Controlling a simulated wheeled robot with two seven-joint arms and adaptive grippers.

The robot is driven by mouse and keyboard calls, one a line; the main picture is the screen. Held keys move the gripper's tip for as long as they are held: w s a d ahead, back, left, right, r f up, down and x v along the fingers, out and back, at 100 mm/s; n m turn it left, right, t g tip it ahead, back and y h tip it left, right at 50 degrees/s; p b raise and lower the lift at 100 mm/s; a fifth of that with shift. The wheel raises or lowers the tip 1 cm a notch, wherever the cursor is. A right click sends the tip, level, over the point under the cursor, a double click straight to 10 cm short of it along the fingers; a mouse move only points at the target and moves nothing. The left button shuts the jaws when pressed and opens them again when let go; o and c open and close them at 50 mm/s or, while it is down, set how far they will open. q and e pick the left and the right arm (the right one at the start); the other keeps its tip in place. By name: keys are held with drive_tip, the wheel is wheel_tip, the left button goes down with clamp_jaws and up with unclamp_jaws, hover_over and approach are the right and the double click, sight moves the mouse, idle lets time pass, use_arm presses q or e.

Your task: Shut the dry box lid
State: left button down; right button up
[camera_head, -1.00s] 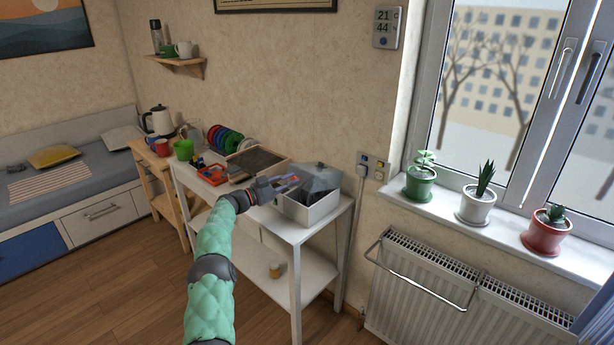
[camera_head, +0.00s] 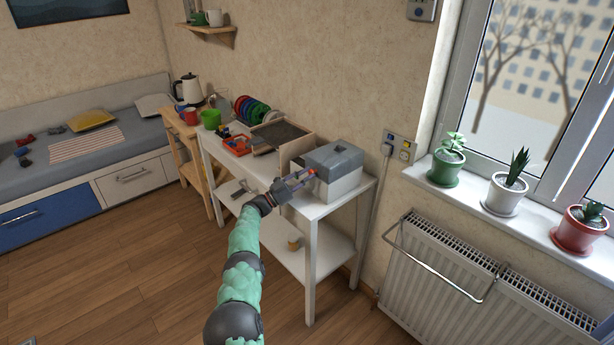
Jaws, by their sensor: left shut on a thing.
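The dry box (camera_head: 343,187) is a white box on the right end of the white table. Its grey lid (camera_head: 335,157) lies over the top and looks level and down on the box; whether it is fully seated I cannot tell. My left gripper (camera_head: 303,177) is at the lid's near left edge, with its fingers shut on that edge. The fingers hide the near left corner of the box, so the exact contact is hard to see. My right gripper is not in view.
On the white table (camera_head: 309,212), left of the box, are a dark-topped tray (camera_head: 279,134), a red tray (camera_head: 236,146) and several coloured spools (camera_head: 253,110). A radiator (camera_head: 470,285) and windowsill with potted plants stand to the right.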

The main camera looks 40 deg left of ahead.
use_arm(q)
drive_tip(key=shift+d+f, duration=0.15)
drive_tip(key=shift+f, duration=0.15)
drive_tip(key=c, duration=1.3)
unclamp_jaws()
drive_tip(key=shift+c, duration=0.2)
drive_tip(key=shift+r, duration=0.1)
drive_tip(key=shift+s, duration=0.1)
drive_tip(key=v, duration=1.2)
